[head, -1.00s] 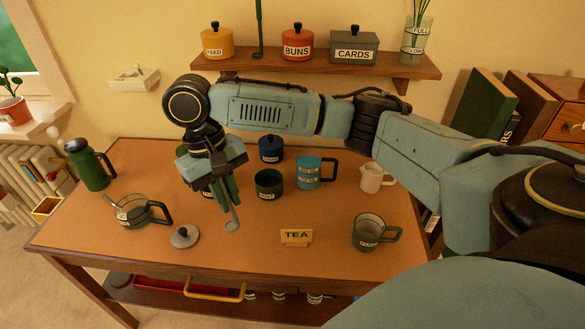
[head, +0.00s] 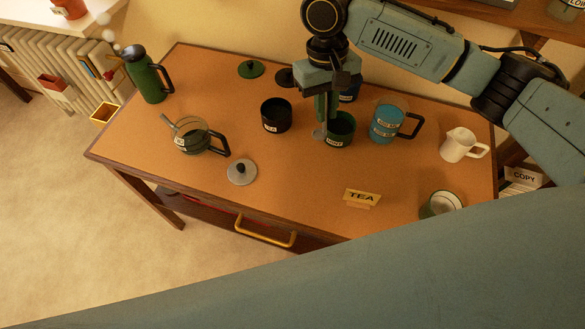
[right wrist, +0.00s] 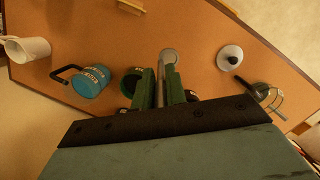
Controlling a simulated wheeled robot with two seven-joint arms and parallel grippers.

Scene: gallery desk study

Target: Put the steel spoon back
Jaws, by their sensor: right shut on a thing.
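My right gripper (head: 323,118) points down over the back middle of the desk, its green fingers shut on the steel spoon (head: 319,133). The spoon hangs bowl down at the left side of an open dark green pot (head: 341,131). I cannot tell whether its bowl is in front of the pot or touching it. In the right wrist view the spoon's round bowl (right wrist: 169,56) shows beyond the fingertips (right wrist: 160,85), beside the green pot (right wrist: 129,84). The spoon's handle is partly hidden between the fingers. My left gripper is not in view.
A blue mug (head: 387,123) and white jug (head: 459,145) stand right. A glass teapot (head: 191,140), grey lid (head: 241,173) and TEA sign (head: 361,197) are nearer.

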